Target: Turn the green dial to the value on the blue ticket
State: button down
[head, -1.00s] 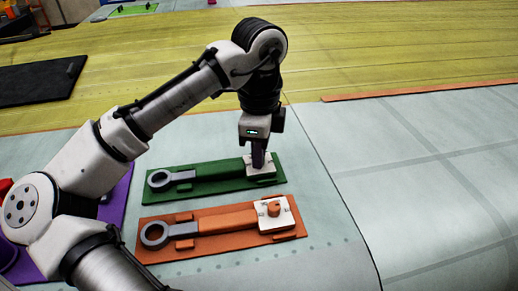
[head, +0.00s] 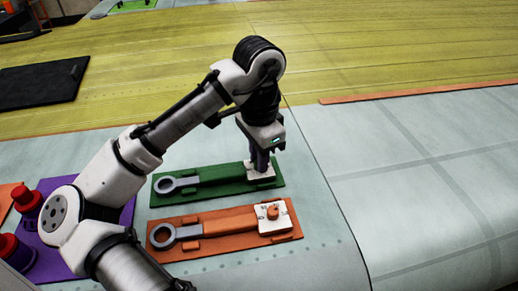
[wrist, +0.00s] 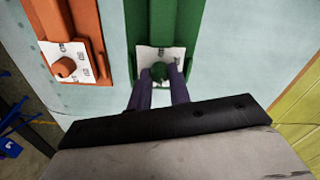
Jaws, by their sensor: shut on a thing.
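The green dial (wrist: 159,71) sits on a white scale plate (wrist: 146,52) at the end of a green tool on a green board (head: 210,183). My gripper (wrist: 159,84) is shut on the green dial, with a finger on each side of it. In the head view my gripper (head: 261,163) hides the dial and part of its plate. The scale's marks are too small to read, and I see no blue ticket in either view.
An orange board (head: 215,240) with a similar tool and an orange dial (head: 272,212) lies alongside, nearer the front. Red and purple objects stand on a purple mat (head: 62,255) at left. The pale surface at right is clear.

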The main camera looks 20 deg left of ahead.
jog(key=n, duration=0.6)
jog(key=shift+n, duration=0.3)
jog(key=n, duration=0.3)
jog(key=shift+n, duration=0.3)
jog(key=n, duration=0.3)
jog(key=shift+n, duration=0.3)
jog(key=n, duration=1)
jog(key=shift+n, duration=2.3)
jog(key=c, duration=1.3)
grip_release()
